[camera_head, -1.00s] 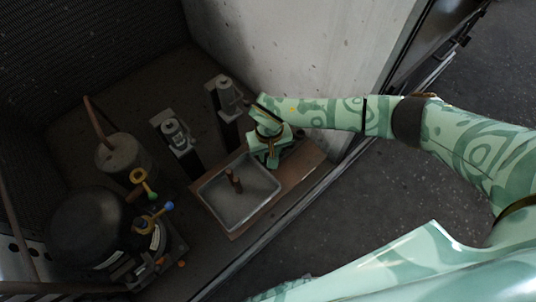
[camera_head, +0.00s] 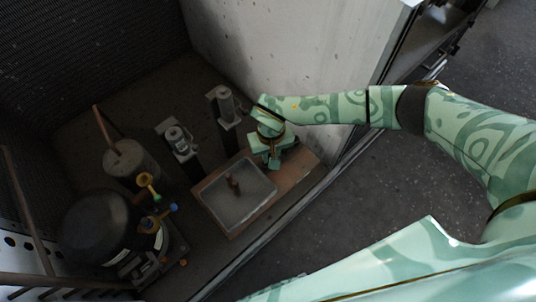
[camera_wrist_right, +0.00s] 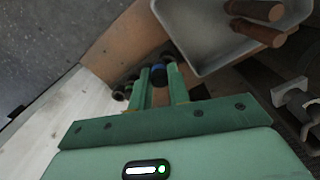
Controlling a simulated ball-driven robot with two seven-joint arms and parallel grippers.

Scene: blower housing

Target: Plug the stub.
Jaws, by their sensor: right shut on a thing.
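My right gripper (camera_head: 272,162) is low over the right part of the brown board, beside the tray. In the right wrist view my right gripper (camera_wrist_right: 158,78) is shut on a small dark piece with a blue band (camera_wrist_right: 158,73); what it is cannot be told for sure. A black domed unit (camera_head: 95,228) stands at the lower left of the head view. Small fittings on its right side show a yellow end (camera_head: 145,179) and a blue end (camera_head: 173,207); which is the stub is not clear. My left gripper is out of view.
A grey tray (camera_head: 213,208) on the brown board (camera_head: 299,172) holds brown cylinders (camera_wrist_right: 258,33). Two grey brackets with cylinders, the left (camera_head: 178,138) and the right (camera_head: 226,103), stand behind it. A grey canister (camera_head: 127,160) with a copper pipe is behind the domed unit.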

